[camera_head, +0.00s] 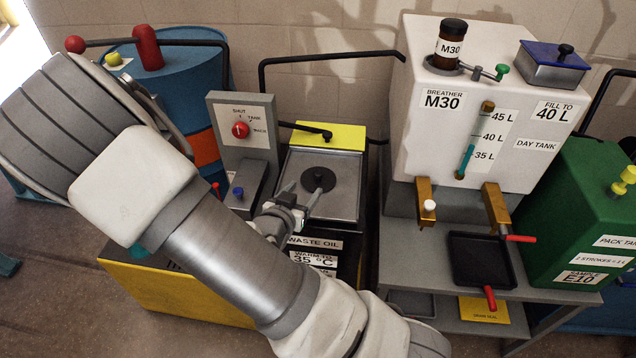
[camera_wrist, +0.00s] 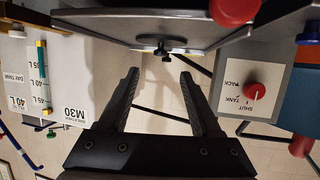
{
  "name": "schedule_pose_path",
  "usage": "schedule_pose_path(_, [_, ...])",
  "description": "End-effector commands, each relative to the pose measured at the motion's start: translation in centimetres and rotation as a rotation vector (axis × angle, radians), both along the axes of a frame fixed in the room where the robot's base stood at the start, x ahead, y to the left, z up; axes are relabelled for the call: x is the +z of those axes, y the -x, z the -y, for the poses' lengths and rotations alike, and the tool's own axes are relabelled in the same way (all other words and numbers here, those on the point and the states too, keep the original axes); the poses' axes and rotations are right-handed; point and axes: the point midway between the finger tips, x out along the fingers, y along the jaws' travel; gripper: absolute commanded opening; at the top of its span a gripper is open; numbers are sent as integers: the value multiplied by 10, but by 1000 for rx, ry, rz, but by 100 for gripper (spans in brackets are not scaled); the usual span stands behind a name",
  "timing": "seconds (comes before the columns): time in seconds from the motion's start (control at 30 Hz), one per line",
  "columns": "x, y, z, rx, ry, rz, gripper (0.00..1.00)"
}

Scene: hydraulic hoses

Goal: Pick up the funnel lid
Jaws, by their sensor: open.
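The funnel lid (camera_head: 341,199) appears to be the flat grey plate on top of the waste oil unit, with a round black knob (camera_head: 318,178) at its middle. In the wrist view, which is upside down, the plate (camera_wrist: 120,22) shows nearly edge-on, and its black knob (camera_wrist: 161,47) projects from it. My gripper (camera_head: 303,190) is open and low over the plate's near left part, its fingers pointing toward the knob. In the wrist view, the knob is beyond the open fingertips (camera_wrist: 158,74), roughly in line with the gap. Nothing is held between the fingers.
A grey panel with a red selector knob (camera_head: 240,130) stands left of the lid. A yellow plate (camera_head: 345,137) and black rail (camera_head: 330,56) are behind it. The white day tank (camera_head: 407,125) and black tray (camera_head: 480,262) are right. A blue drum (camera_head: 190,75) stands back left.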

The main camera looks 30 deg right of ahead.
Motion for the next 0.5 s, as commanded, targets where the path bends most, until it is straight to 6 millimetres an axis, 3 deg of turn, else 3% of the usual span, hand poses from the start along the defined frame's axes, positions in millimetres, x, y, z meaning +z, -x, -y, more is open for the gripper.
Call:
schedule_pose_path(0.2, [-16,-29,31,-3,1,-1,65])
schedule_pose_path(0.5, [-24,-45,47,-1,0,-1,65])
